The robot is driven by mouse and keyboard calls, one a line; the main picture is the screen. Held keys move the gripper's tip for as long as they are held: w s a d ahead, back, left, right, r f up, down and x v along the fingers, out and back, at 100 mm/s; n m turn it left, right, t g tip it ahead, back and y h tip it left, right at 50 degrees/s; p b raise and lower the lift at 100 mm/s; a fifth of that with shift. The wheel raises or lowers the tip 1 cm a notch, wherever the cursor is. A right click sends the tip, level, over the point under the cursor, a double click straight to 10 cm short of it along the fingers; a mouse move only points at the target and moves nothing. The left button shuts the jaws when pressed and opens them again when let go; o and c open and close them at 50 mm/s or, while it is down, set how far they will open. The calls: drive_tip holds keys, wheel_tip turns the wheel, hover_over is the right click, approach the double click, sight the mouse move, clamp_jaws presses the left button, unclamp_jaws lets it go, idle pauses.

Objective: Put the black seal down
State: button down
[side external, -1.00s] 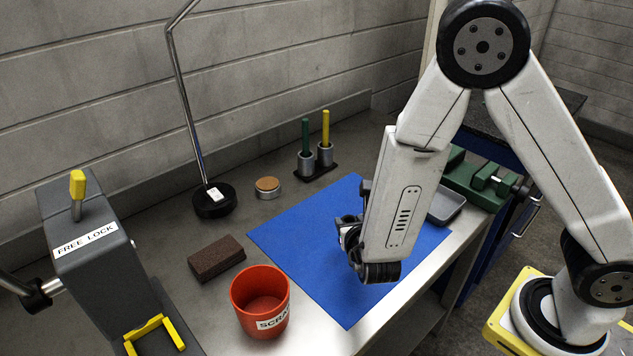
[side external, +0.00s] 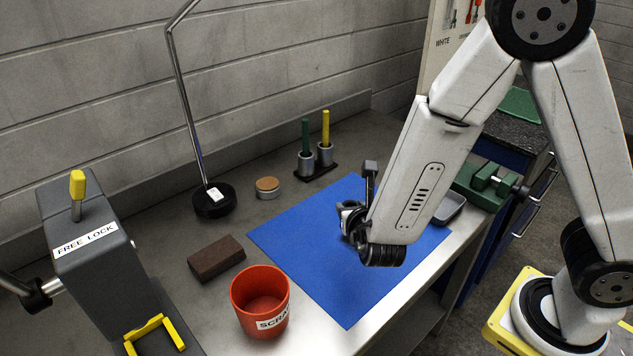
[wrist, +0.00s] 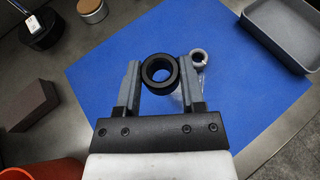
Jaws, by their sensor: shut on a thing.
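The black seal (wrist: 146,86) is a thick black ring in the wrist view. My gripper (wrist: 160,74) is shut on it, with one grey finger on each side and the ring's hole facing the camera. In the side view my gripper (side external: 350,218) is over the blue mat (side external: 300,235); the seal cannot be made out there. A small silver ring-ended part (wrist: 199,59) shows beside the right finger, over the mat. The gap between the seal and the mat cannot be judged.
A red scrap bin (side external: 247,292) and a brown block (side external: 216,258) stand left of the mat. A grey tray (side external: 449,208) sits at its right. A holder with green and yellow handles (side external: 316,165) and a round tin (side external: 267,187) stand behind. Much of the mat is bare.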

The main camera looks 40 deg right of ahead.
drive_tip(key=shift+w+r, duration=0.2)
drive_tip(key=shift+w, duration=0.05)
drive_tip(key=w+d+r+n+t+y, duration=0.1)
drive_tip(key=w+d+r+n+y, duration=0.2)
drive_tip(key=w+r, duration=0.4)
drive_tip(key=shift+d+r+t, duration=0.3)
drive_tip(key=shift+d+r, duration=0.3)
drive_tip(key=shift+r, duration=1.5)
drive_tip(key=shift+d+f, duration=0.1)
